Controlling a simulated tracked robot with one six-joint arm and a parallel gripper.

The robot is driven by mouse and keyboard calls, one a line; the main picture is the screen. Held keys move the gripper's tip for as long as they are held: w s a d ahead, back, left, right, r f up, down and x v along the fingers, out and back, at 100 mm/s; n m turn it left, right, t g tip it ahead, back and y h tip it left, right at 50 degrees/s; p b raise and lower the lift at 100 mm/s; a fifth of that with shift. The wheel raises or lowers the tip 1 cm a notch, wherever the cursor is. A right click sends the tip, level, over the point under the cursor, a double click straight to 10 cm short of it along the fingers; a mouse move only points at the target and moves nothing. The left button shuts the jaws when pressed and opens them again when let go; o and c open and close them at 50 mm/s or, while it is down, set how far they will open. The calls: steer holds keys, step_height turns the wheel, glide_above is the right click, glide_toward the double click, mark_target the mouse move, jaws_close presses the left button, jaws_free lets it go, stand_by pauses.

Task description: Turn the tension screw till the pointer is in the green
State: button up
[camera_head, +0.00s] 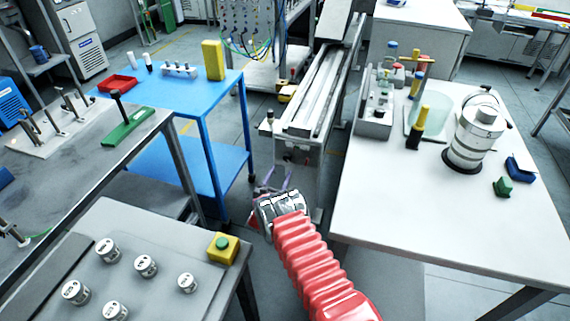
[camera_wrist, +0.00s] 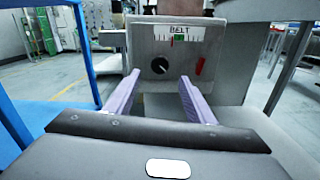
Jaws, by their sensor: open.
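The tension screw (camera_wrist: 159,65) is a round black knob with a pale mark, low on the grey end panel (camera_wrist: 225,62) of the belt conveyor. Above it is a white scale (camera_wrist: 152,33) labelled BELT, with ticks and a small green zone (camera_wrist: 179,38). A thin dark pointer seems to stand near the green's left edge; the picture is too small to tell whether it is inside. My gripper (camera_wrist: 160,78) is open and empty, its two purple fingers on either side of the knob in the picture, apparently short of it. In the head view my gripper (camera_head: 274,182) is before the conveyor's end.
In the head view, the conveyor (camera_head: 315,95) runs away between a blue table (camera_head: 165,95) at left and a white table (camera_head: 440,220) at right. A grey bench with several cans stands front left.

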mark_target(287, 159)
steer(key=shift+x, duration=3.85)
steer(key=shift+c, duration=0.2)
steer(key=c, duration=1)
steer(key=shift+m, duration=0.3)
steer(key=m, duration=0.9)
steer(key=shift+d+f, duration=0.1)
steer(key=shift+m, duration=0.4)
